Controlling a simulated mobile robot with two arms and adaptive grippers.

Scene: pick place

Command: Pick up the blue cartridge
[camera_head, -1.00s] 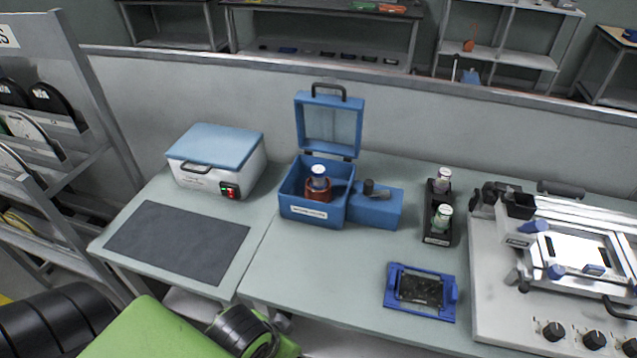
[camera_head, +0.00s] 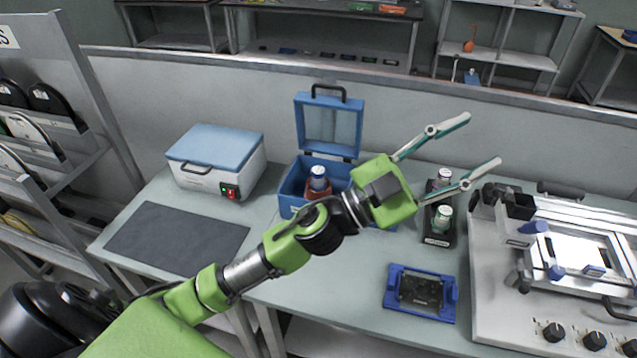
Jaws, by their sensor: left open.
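A flat blue frame with a dark centre (camera_head: 421,291) lies on the bench at the front right. It looks most like the blue cartridge, but I cannot be sure. My left gripper (camera_head: 483,140) is open and empty, with its two long fingers spread toward the upper right. My right gripper is not in view.
A black rack (camera_head: 437,240) holds two capped vials, partly behind a finger. A grey machine with knobs (camera_head: 500,290) fills the right. A blue-lidded white box (camera_head: 215,163) and dark mat (camera_head: 178,237) are at left. Bare bench surrounds the blue frame.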

